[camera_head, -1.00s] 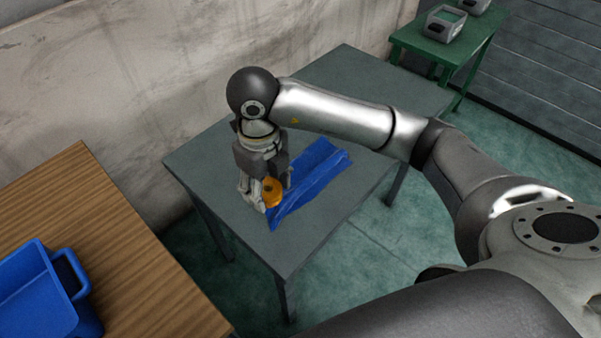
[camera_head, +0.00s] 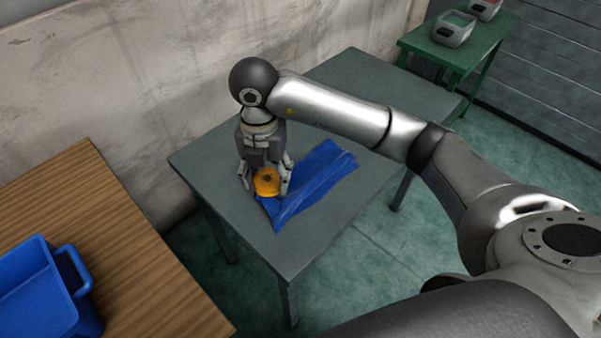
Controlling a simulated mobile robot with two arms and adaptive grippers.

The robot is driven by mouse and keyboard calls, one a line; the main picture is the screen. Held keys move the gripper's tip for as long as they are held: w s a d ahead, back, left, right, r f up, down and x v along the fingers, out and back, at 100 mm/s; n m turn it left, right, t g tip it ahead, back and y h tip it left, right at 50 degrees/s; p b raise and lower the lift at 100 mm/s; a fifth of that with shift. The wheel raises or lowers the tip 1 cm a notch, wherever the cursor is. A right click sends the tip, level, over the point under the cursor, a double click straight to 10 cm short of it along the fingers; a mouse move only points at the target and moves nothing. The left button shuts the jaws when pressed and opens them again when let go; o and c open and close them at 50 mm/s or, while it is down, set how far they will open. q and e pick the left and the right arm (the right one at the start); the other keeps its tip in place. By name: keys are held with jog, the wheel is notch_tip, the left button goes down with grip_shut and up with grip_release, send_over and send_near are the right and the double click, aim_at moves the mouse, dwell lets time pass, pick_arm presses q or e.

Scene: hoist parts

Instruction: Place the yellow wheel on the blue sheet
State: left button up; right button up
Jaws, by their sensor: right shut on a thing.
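The yellow wheel (camera_head: 266,182) is between the fingers of my right gripper (camera_head: 266,186), which is shut on it. My right arm comes in from the right and the gripper points down over the grey table. The blue sheet (camera_head: 312,182) lies crumpled on the table. The wheel is at the sheet's left end and overlaps its edge in the picture. I cannot tell whether the wheel touches the sheet. My left gripper is not in view.
The grey table (camera_head: 350,78) has free room behind and left of the sheet. A wooden table (camera_head: 130,255) with a blue bin (camera_head: 35,290) stands at the left. A green table (camera_head: 480,50) with grey devices (camera_head: 454,30) is at the back right.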

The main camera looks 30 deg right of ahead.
jog(key=w+d+f, duration=0.1)
jog(key=d+f, duration=0.1)
jog(key=d, duration=0.1)
jog(key=w+d+f+p, duration=0.1)
jog(key=w+d+f, duration=0.1)
jog(key=d+f, duration=0.1)
jog(key=w+d+f+p, duration=0.1)
jog(key=d+f, duration=0.1)
jog(key=d, duration=0.1)
jog(key=shift+w+f, duration=0.25)
jog(key=shift+w, duration=0.15)
jog(key=f, duration=0.1)
jog(key=f+p, duration=0.1)
jog(key=f, duration=0.1)
jog(key=shift+w+d+f+p, duration=0.15)
jog(key=shift+d+f+p, duration=0.1)
jog(key=shift+f+p, duration=0.1)
jog(key=shift+f, duration=0.2)
jog(key=shift+f+b, duration=0.45)
jog(key=shift+b, duration=0.15)
